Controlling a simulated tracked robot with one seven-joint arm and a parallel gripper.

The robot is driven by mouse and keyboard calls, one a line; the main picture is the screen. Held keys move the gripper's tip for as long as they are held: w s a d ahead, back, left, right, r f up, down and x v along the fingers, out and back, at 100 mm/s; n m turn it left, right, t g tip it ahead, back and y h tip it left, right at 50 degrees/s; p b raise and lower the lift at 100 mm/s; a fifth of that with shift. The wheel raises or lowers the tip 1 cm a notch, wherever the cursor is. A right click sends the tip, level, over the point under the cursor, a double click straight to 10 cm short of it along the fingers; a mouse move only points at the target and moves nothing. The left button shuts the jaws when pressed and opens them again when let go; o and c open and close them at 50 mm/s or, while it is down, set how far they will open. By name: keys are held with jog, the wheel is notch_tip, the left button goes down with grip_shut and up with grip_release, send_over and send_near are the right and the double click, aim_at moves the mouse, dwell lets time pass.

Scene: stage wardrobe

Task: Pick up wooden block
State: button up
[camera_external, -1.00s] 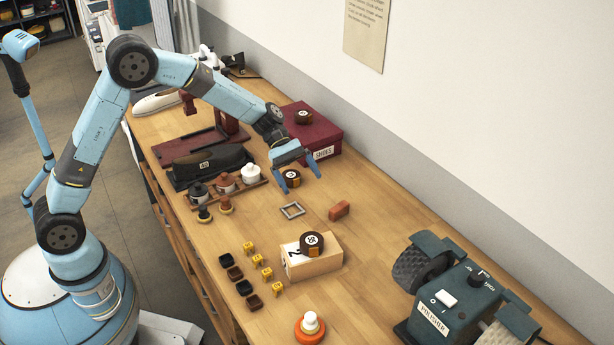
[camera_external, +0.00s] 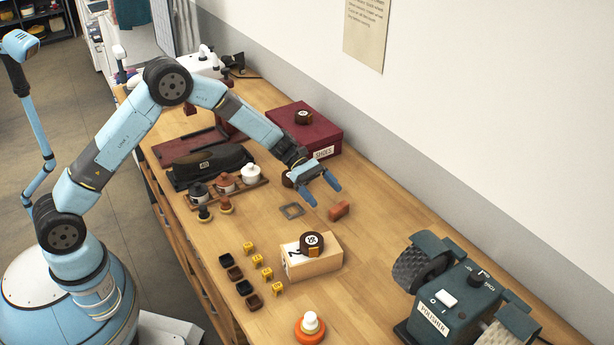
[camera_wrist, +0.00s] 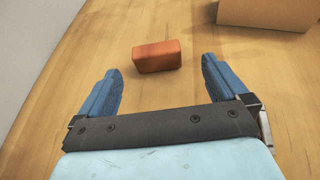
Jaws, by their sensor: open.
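A small reddish-brown block (camera_external: 339,211), apparently the wooden block, lies on the wooden bench. In the wrist view the block (camera_wrist: 157,56) lies ahead of my gripper (camera_wrist: 161,68), roughly between the lines of the two fingers but beyond their tips. In the external view my gripper (camera_external: 323,193) is above the bench, just behind and left of the block. Its blue fingers are spread, with nothing between them.
A pale wooden box (camera_external: 314,266) bears a round brown tape roll (camera_external: 311,243). A maroon box (camera_external: 318,136) stands behind, and a green polisher (camera_external: 450,300) at front right. Small cups and yellow pieces lie front left.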

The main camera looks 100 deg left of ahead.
aim_at(336, 206)
jog(key=shift+a+f+x, duration=0.15)
jog(key=shift+x, duration=1.55)
jog(key=shift+a+f+x, duration=0.1)
jog(key=shift+a+x, duration=0.05)
jog(key=shift+x, duration=1.5)
jog(key=shift+w, duration=0.1)
jog(key=c, duration=1)
